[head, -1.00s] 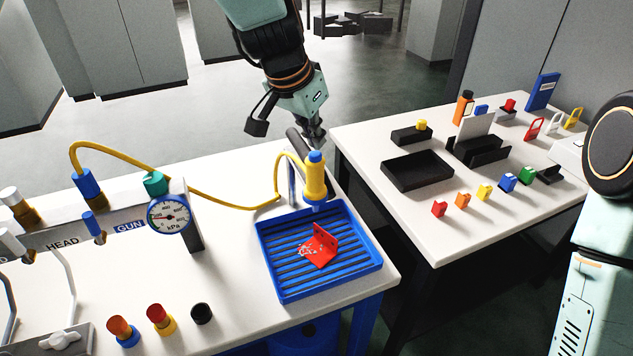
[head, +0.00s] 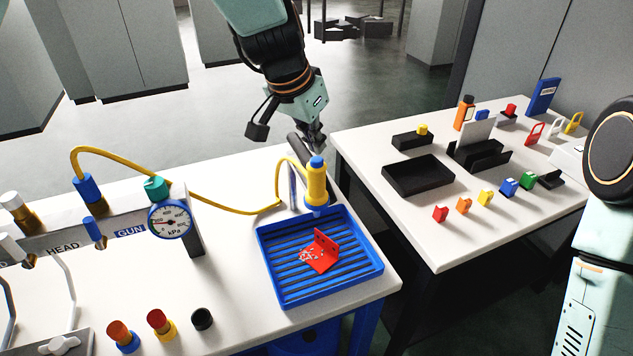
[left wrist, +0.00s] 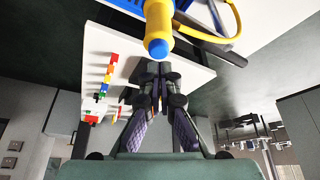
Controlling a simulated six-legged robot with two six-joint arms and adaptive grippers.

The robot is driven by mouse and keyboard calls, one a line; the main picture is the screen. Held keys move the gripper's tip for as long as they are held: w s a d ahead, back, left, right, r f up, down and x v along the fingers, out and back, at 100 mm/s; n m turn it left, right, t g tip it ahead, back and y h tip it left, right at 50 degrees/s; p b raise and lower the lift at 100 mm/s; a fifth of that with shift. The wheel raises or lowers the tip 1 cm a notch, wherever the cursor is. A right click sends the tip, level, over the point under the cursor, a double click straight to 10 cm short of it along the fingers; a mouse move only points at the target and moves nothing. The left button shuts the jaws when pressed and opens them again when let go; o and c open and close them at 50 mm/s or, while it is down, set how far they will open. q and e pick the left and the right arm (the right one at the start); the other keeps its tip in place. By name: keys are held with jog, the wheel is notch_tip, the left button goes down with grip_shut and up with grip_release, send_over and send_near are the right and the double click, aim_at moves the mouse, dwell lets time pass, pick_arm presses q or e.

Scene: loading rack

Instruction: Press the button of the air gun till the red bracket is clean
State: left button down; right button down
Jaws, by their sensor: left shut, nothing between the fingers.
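The air gun (head: 317,186) has a yellow body and a blue button (head: 316,163) on top. It stands upright at the back of the blue tray (head: 375,268), its nozzle pointing down. The red bracket (head: 321,251) lies in the tray, with pale specks on its left part. My left gripper (head: 317,149) is shut and empty, just behind and above the button. In the left wrist view its closed fingertips (left wrist: 158,70) are close to the blue button (left wrist: 158,48); I cannot tell whether they touch. My right gripper is out of view.
A yellow hose (head: 232,208) runs from the air gun to the valve panel. A pressure gauge (head: 170,220) stands left of the tray. Coloured knobs (head: 160,322) sit at the front. A second white table (head: 400,215) at right holds black trays and small coloured parts.

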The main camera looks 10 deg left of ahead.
pick_arm(q)
jog(key=shift+d, duration=0.1)
jog(key=shift+f+b, duration=0.7)
jog(key=shift+f, duration=0.15)
dwell(0.3)
jog(key=shift+s, duration=0.1)
dwell(2.3)
jog(key=shift+r+p, duration=2.4)
jog(key=shift+r, duration=0.75)
jog(key=shift+f, duration=0.1)
